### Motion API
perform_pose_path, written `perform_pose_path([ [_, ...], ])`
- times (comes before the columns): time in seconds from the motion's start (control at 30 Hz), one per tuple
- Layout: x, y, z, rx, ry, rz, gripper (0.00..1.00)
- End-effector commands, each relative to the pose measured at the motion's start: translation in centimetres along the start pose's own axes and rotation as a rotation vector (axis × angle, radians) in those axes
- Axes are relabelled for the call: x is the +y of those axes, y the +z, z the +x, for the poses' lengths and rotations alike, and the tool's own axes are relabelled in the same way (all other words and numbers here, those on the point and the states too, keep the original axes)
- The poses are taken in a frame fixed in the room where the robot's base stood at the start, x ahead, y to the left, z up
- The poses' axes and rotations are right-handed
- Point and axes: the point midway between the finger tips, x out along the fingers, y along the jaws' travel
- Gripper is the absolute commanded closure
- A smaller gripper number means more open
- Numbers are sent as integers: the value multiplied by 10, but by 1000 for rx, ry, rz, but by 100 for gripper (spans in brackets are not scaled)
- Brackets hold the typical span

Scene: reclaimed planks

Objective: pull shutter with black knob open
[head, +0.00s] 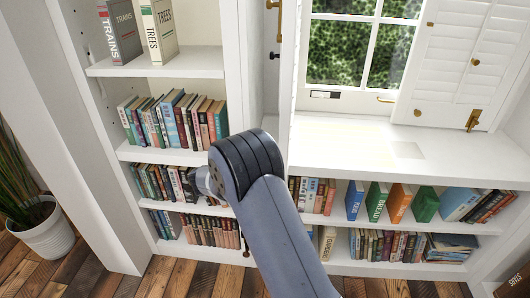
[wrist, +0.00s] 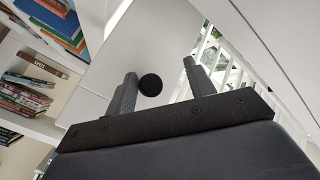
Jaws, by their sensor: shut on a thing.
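In the wrist view the black knob (wrist: 150,85) is a round dark disc on a plain white panel, the shutter (wrist: 135,48). My gripper (wrist: 160,80) has its two fingers on either side of the knob, shut on it. The knob looks nearer the left finger; the exact contact is hard to see. In the head view my gripper is hidden behind my arm. A small dark knob (head: 274,56) shows there on the white woodwork left of the window.
A louvred white shutter (head: 470,60) with brass fittings stands right of the window. A white sill (head: 350,150) lies below it, with book shelves underneath. A tall bookcase (head: 180,60) stands at left, and a potted plant (head: 45,228) on the plank floor.

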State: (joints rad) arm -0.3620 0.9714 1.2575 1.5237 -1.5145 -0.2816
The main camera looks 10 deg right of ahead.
Motion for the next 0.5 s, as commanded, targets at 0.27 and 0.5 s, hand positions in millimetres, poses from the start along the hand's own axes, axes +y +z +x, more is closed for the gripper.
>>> perform_pose_path([
  [0.27,-1,1,-34,-7,-5,1,54],
  [0.5,-1,-1,-83,-3,-4,1,54],
])
